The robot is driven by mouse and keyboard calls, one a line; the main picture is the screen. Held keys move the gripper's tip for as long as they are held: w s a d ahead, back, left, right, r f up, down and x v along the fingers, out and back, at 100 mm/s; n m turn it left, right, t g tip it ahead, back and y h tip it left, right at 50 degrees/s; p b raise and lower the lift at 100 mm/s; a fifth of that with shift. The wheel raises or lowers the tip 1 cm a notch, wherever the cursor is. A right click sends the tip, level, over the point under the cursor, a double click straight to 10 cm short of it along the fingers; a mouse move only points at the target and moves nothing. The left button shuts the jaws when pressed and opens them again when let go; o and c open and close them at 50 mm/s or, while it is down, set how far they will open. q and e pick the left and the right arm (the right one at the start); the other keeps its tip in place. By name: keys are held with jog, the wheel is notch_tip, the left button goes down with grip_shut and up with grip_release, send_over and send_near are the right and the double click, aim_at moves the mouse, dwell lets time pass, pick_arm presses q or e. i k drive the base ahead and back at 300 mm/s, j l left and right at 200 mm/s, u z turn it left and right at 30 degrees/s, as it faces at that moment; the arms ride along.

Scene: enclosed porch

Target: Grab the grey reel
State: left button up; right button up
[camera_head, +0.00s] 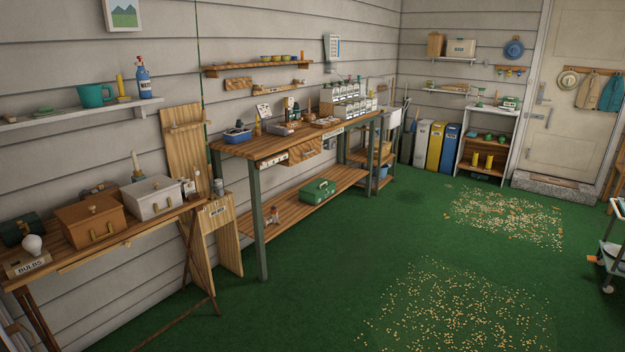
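I cannot make out a grey reel for certain in the head view. The long wooden workbench (226,147) along the left wall carries several small items, too small to identify surely. Neither of my grippers shows in the head view.
A narrow table (130,228) at the near left holds a brown box (91,221), a grey-white box (152,198) and a light bulb (32,244). A green toolbox (318,191) sits on the workbench's lower shelf. Green floor (330,270) is open, with scattered bits (455,310).

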aim_at(240, 126)
jog(key=i, duration=2.7)
